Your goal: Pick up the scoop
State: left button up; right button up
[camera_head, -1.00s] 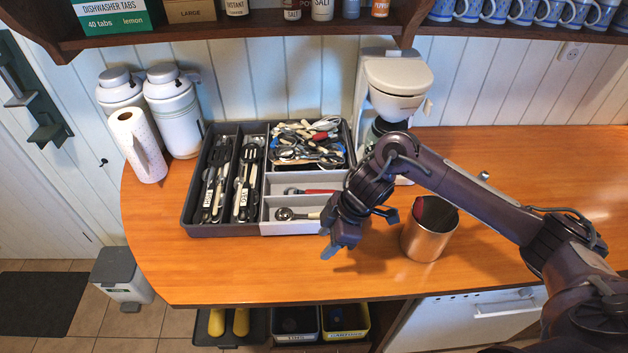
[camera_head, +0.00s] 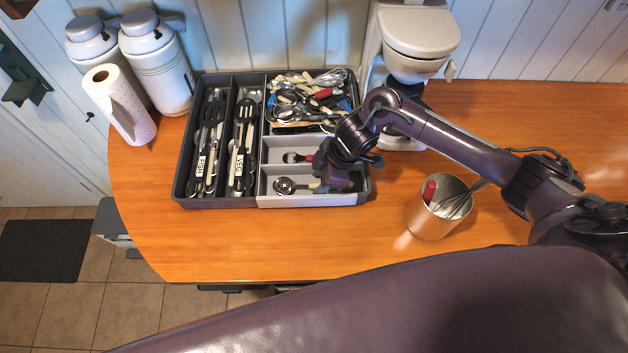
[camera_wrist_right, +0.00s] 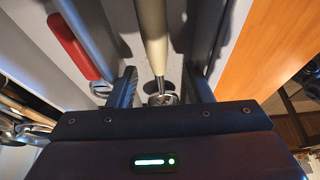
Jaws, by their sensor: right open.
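The scoop (camera_head: 284,186) lies in the front light-grey compartment of the utensil tray (camera_head: 215,203). Its metal bowl end is at the left and its cream handle runs right, partly hidden under my right gripper (camera_head: 334,184). In the right wrist view the cream handle (camera_wrist_right: 152,35) runs down the middle between the two dark fingers of my open right gripper (camera_wrist_right: 161,88). The fingers appear to straddle the handle; I cannot tell whether they touch it. My left gripper is not seen.
A red-handled tool (camera_head: 296,157) lies in the compartment behind, across a thin divider (camera_wrist_right: 85,35). A metal cup (camera_head: 432,220) with a whisk stands right of the tray. A coffee machine (camera_head: 418,35) stands behind. The front of the counter (camera_head: 230,245) is clear.

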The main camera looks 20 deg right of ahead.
jog(key=shift+w+a+f, duration=0.2)
jog(key=shift+f, duration=0.5)
jog(key=c, duration=0.4)
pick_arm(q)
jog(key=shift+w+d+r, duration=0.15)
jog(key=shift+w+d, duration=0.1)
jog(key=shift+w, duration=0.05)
pick_arm(e)
grip_shut()
jog(key=shift+r, duration=0.1)
